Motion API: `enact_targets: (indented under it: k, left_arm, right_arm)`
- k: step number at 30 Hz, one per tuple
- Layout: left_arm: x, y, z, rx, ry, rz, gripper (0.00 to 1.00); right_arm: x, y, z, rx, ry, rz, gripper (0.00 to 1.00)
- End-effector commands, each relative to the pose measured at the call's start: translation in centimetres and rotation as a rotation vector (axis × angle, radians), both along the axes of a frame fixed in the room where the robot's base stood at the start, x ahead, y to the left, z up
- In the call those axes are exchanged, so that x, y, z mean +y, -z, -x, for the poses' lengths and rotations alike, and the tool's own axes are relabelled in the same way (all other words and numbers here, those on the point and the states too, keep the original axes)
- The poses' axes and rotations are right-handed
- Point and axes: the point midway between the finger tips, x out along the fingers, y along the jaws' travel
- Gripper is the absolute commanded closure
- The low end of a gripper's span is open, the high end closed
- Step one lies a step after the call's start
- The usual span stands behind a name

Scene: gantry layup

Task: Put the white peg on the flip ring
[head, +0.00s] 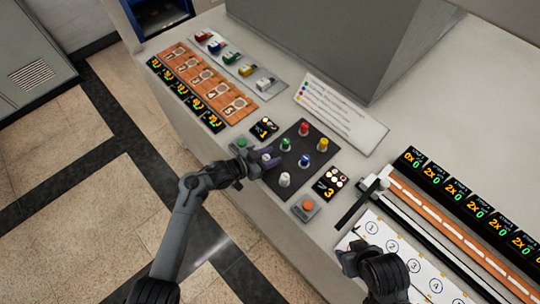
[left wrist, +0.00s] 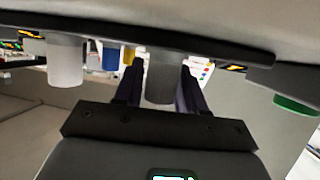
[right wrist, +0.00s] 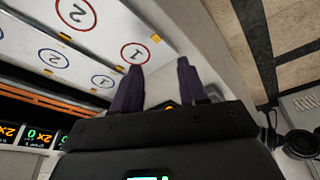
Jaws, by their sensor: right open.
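The white peg (head: 285,179) stands upright on the near end of a black mat (head: 299,174). It also shows at the left of the left wrist view (left wrist: 65,62). My left gripper (head: 266,160) is at the mat's left edge, open, with its fingers on either side of a grey peg (left wrist: 160,78). That peg is still in its place, and the white peg is outside the fingers. I cannot tell which thing is the flip ring; numbered circles mark a white panel (head: 398,262) and an orange strip (head: 218,90). My right gripper (right wrist: 158,90) is open and empty over the white panel.
Red (head: 303,128), green (head: 285,144), yellow (head: 322,145) and blue (head: 304,160) pegs stand close by on the mat. An orange button (head: 308,205) and a green button (head: 241,143) flank it. A sign board (head: 340,113) and a large grey box stand behind.

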Motion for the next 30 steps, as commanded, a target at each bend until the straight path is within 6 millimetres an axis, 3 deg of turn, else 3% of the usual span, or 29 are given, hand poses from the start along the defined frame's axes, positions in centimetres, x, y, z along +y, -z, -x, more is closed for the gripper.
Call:
enact_targets:
  k: [1, 3, 16, 30]
  left_arm:
    - [0.0, 0.0, 0.0, 0.000, 0.000, 0.000, 0.52]
    - [0.0, 0.0, 0.0, 0.000, 0.000, 0.000, 0.42]
    - [0.0, 0.0, 0.1, 0.001, 0.001, 0.001, 0.42]
    - [5.6, -3.5, 3.9, -0.001, 0.000, -0.003, 0.42]
  right_arm:
    - [-0.1, 0.0, 0.0, 0.000, -0.002, 0.002, 0.57]
    - [-0.1, 0.0, 0.0, -0.001, -0.003, 0.004, 0.57]
    - [-0.1, 0.5, 0.0, -0.001, -0.004, 0.005, 0.57]
    - [0.1, -0.4, 0.0, -0.001, 0.002, -0.003, 0.57]
